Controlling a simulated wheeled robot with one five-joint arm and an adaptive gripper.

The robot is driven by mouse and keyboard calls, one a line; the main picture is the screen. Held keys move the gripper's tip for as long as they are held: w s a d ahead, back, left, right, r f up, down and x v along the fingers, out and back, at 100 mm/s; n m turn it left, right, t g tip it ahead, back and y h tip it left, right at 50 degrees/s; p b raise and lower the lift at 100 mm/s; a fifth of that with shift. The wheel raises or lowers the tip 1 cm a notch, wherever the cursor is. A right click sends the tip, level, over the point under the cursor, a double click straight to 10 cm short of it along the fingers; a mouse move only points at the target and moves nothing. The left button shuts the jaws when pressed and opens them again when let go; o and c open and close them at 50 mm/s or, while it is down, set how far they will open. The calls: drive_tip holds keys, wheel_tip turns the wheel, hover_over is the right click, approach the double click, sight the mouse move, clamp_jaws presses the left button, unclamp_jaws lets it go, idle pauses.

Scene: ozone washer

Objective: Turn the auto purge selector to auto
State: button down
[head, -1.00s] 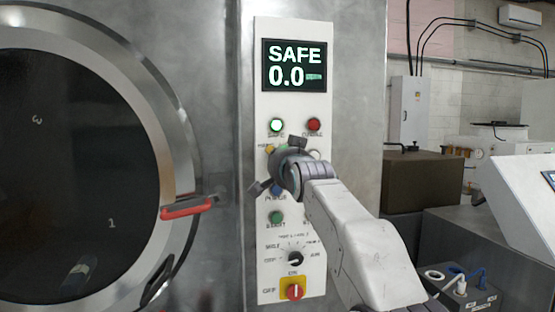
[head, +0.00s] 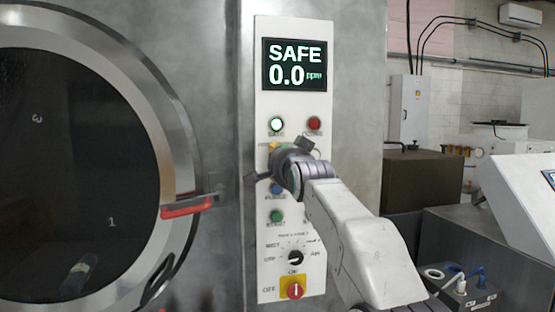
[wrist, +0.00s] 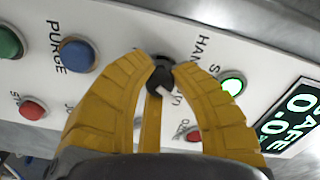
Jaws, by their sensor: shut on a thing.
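The auto purge selector shows in the wrist view as a black knob (wrist: 161,74) on the white panel. My gripper (wrist: 160,68), with its yellow ribbed fingers, is shut on this knob, a fingertip on each side. The word HAND is printed beside it. Lettering on the other side is partly covered by the fingers. In the head view, my gripper (head: 274,160) is against the upper middle of the control panel (head: 264,228) and hides the selector, so which way it points is hard to tell.
A lit green lamp (head: 277,125) and a red lamp (head: 314,124) sit above my gripper. A blue button (head: 277,189), a green button (head: 276,216), a black dial (head: 295,257) and a red-yellow switch (head: 293,289) are below. The display (head: 294,65) reads SAFE 0.0. A red-handled door (head: 187,207) is left.

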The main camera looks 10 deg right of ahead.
drive_tip(key=shift+s+d+r, duration=0.1)
drive_tip(key=shift+r, duration=0.25)
drive_tip(key=c, duration=1.3)
unclamp_jaws()
drive_tip(key=shift+d, duration=0.1)
drive_tip(key=shift+o, duration=1.3)
drive_tip(key=shift+f, duration=0.25)
drive_tip(key=shift+s, duration=0.1)
drive_tip(key=s, duration=1.1)
drive_tip(key=shift+s, duration=0.4)
